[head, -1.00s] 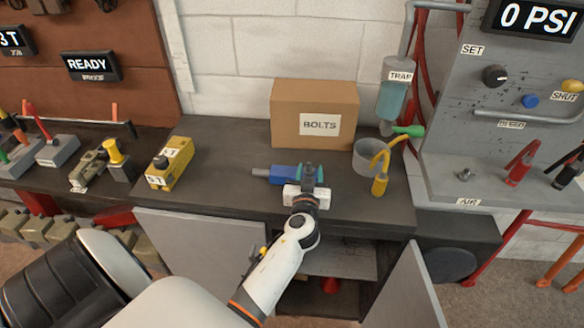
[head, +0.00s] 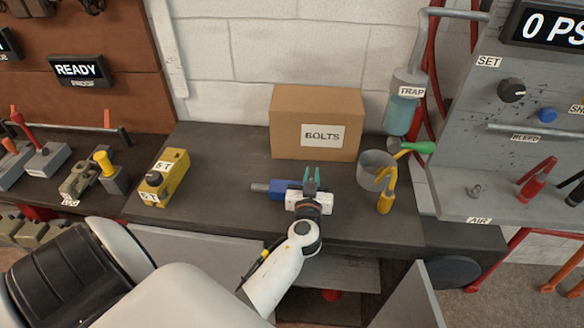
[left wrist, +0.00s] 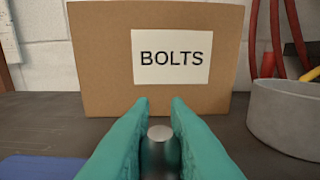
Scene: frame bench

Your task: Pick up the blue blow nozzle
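The blue blow nozzle (head: 282,187) lies on the dark bench top in front of the bolts box, its grey tip pointing left. My left gripper (head: 311,180) is over its right part, with teal fingers pointing at the box. In the left wrist view the fingers (left wrist: 160,120) are close together, one on each side of a grey metal cylinder (left wrist: 160,150), and appear to touch it. Blue (left wrist: 40,168) shows at the lower left there. My gripper hides part of the nozzle. My right gripper is not in view.
A cardboard box labelled BOLTS (head: 317,122) stands behind. A yellow block (head: 166,178) sits left. The bench between is clear.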

